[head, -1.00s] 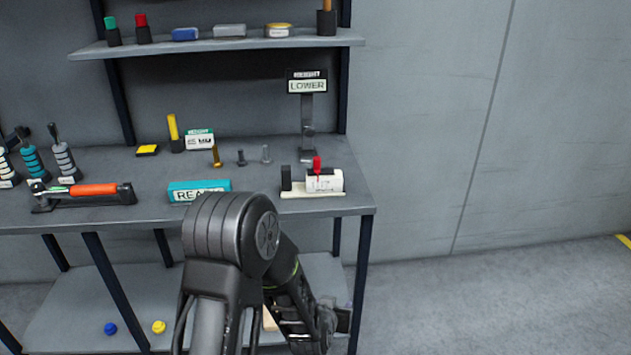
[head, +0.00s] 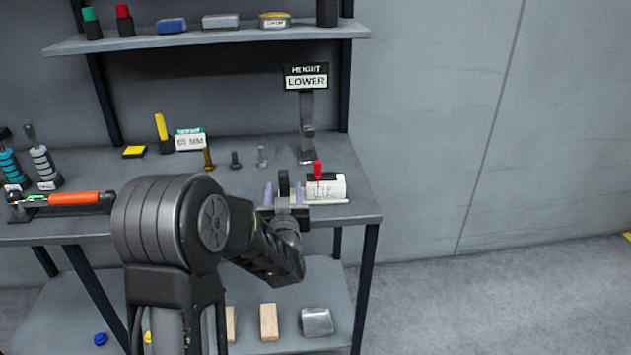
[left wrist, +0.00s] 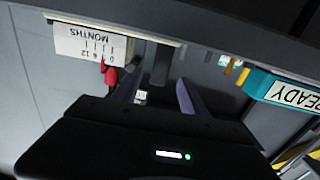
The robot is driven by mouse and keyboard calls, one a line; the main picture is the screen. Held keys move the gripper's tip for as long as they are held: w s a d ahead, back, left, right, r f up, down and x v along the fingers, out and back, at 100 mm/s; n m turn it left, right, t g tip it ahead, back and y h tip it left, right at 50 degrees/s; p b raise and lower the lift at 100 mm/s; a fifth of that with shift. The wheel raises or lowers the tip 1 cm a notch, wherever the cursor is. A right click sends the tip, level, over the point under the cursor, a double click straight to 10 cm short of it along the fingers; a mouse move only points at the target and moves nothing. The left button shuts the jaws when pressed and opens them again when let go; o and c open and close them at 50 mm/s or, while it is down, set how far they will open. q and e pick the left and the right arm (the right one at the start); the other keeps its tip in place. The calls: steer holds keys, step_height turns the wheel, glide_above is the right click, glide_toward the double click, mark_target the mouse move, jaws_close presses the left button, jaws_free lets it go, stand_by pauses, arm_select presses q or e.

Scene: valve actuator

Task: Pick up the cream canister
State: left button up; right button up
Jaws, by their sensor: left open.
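A cream, labelled body (head: 337,186) with a red knob (head: 317,170) sits at the right front of the bench; it is the closest match I see to a cream canister. It also shows upside down in the left wrist view (left wrist: 88,45), with a "0 6 12 MONTHS" scale. A short dark post (head: 283,183) stands just left of it. My left gripper (head: 285,193) is open at the bench's front edge. Its two purple fingers appear on either side of the dark post, apart from the cream body; contact cannot be told. My right gripper is not in view.
A teal "READY" block (left wrist: 290,92) stands beside the gripper, hidden behind my arm in the head view. A "HEIGHT LOWER" sign on a stand (head: 306,80) rises behind. Small bolts (head: 235,160) stand behind the arm. Wooden blocks (head: 268,322) lie on the lower shelf.

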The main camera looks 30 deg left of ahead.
mark_target(283, 181)
arm_select(q)
steer(key=shift+w+a+r, duration=0.1)
steer(key=shift+w+a, duration=0.25)
steer(key=shift+a, duration=0.05)
steer(key=shift+s+d+r, duration=0.15)
steer(key=shift+s, duration=0.05)
steer(key=shift+x, duration=1.35)
steer(key=shift+p+x, duration=0.7)
steer(key=shift+x, duration=1.95)
steer(key=shift+d, duration=0.15)
jaws_close()
